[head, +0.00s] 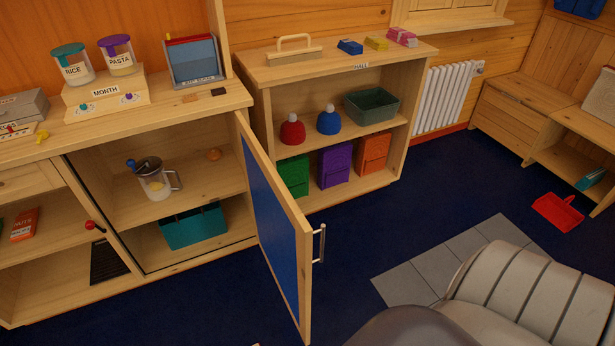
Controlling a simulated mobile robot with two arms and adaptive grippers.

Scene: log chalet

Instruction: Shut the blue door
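The blue door (276,223) has a blue panel in a pale wooden frame and stands open. It joins the right side of the low wooden cabinet (215,108) and swings out over the dark blue floor. A silver bar handle (320,243) is on its free edge, on the side facing right. The cabinet's opening to the left is uncovered. Neither of my grippers is in view, and nothing visible touches the door.
A shelf unit (345,62) with hats, a green basket (371,106) and coloured bags stands behind the door. Grey floor tiles (438,267) lie right of the door. A pale ribbed form (530,295) fills the lower right. A red dustpan (557,212) lies farther right.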

